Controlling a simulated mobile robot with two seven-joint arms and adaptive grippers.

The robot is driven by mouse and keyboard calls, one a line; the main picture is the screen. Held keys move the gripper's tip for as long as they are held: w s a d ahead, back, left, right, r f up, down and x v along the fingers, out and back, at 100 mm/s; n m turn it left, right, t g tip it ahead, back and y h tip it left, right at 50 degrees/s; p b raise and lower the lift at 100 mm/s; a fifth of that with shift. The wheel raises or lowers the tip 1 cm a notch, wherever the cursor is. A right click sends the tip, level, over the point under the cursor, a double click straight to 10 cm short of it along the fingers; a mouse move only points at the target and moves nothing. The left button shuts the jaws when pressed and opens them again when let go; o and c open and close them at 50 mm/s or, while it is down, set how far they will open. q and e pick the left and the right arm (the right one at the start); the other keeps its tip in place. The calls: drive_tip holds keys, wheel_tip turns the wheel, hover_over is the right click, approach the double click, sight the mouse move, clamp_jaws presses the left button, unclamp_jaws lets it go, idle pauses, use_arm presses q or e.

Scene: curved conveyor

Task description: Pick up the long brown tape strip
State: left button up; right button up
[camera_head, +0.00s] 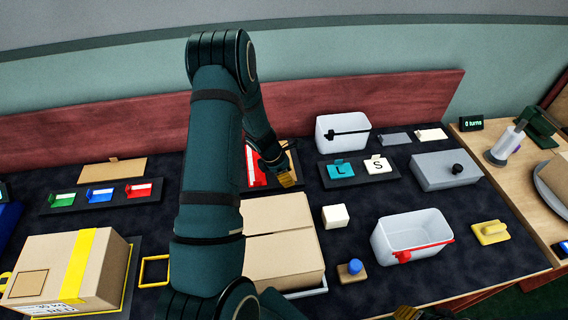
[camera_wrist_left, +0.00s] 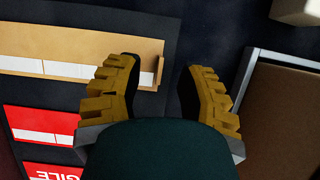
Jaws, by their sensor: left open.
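The long brown tape strip (camera_wrist_left: 75,40) lies on a dark tray in the left wrist view, with a white band along it and a small raised tab at its right end. In the head view the strip (camera_head: 293,160) is partly hidden by my left arm. My left gripper (camera_head: 288,178) is open over its end. In the wrist view the left gripper's (camera_wrist_left: 160,68) fingertips are on either side of the tab, and nothing is clamped. A bit of my right gripper (camera_head: 409,313) shows at the bottom edge of the head view; its jaws cannot be made out.
Red label strips (camera_wrist_left: 40,125) lie beside the brown strip on the same tray. A closed carton (camera_head: 285,255) stands just in front. A white cube (camera_head: 335,216), a tray with L and S blocks (camera_head: 358,181) and white bins (camera_head: 343,131) are to the right.

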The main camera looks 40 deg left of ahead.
use_arm(q)
drive_tip(key=shift+x, duration=0.9)
clamp_jaws()
drive_tip(key=shift+r, duration=0.1)
